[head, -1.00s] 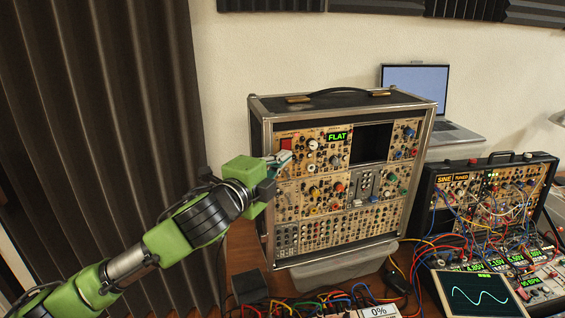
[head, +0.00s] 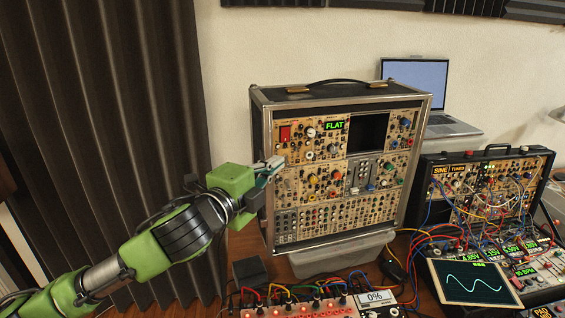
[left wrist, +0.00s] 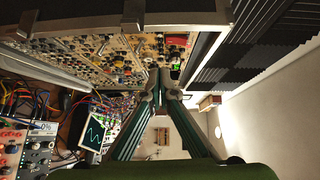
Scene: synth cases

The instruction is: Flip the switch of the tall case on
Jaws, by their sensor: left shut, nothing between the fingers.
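The tall case (head: 340,98) stands upright in the middle of the head view, its panel full of knobs and jacks. Its red switch (head: 285,133) is at the panel's upper left, beside a small display (head: 335,125) reading FLAT in green. Which way the switch is tipped is too small to tell. My left gripper (head: 272,164) is shut and empty, below and slightly left of the switch, near the case's left edge. In the left wrist view the shut fingers (left wrist: 160,82) point toward the panel (left wrist: 100,55). My right gripper is not in view.
A smaller case (head: 490,190) with many patch cables stands at the right, behind a tablet (head: 475,283) showing a wave. A laptop (head: 418,85) is behind. Cabled gear (head: 310,309) lies in front. A dark curtain (head: 100,130) hangs at the left.

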